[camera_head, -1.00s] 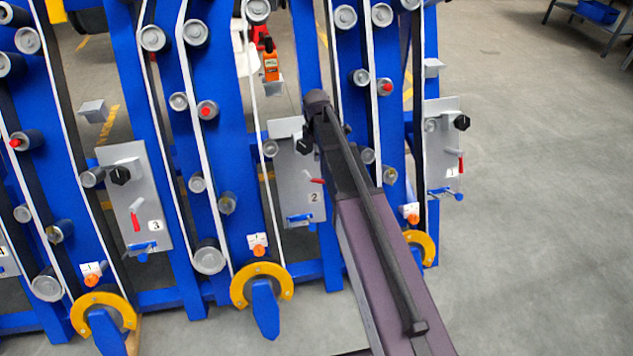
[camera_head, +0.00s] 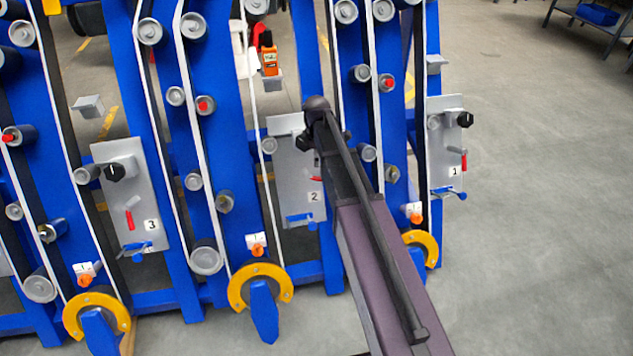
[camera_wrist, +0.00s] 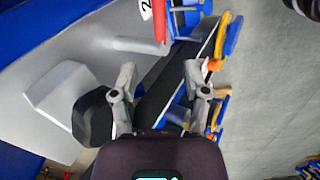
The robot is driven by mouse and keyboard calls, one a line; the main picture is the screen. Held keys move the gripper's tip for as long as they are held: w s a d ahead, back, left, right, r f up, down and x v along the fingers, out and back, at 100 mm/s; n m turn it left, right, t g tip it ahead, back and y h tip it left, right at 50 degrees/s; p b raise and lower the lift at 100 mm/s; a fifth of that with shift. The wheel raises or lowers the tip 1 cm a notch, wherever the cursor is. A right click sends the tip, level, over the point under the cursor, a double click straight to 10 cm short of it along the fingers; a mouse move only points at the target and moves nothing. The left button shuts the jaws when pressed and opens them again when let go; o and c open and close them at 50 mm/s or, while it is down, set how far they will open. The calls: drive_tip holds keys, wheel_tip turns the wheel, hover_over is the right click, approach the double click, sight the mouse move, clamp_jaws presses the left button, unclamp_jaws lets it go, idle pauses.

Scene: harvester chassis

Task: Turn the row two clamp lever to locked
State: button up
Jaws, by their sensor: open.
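The grey row two panel (camera_head: 293,165), marked 2, stands in the middle of the head view. My arm covers its right side. A red-handled lever (camera_head: 315,178) on it is mostly hidden there. In the wrist view the red handle (camera_wrist: 160,20) shows at the top, with a grey rod (camera_wrist: 138,45) below it, ahead of my gripper (camera_wrist: 163,85). My gripper is open with nothing between its fingers, and the red handle lies apart from them. The panel's black knob (camera_wrist: 92,116) is close beside the left finger; contact cannot be told. My fingers do not show in the head view.
Panel 3 (camera_head: 112,212) stands left and panel 1 (camera_head: 446,135) right, each with a black knob and red lever. A blue lever (camera_head: 300,217) sits low on panel 2. Yellow half-rings (camera_head: 242,288) stick out below. Open floor (camera_head: 545,210) lies to the right.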

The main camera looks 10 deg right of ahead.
sight(316, 177)
drive_tip(key=shift+w+f+b, duration=0.2)
drive_tip(key=shift+f+b, duration=4.3)
drive_tip(key=shift+f, duration=0.3)
clamp_jaws()
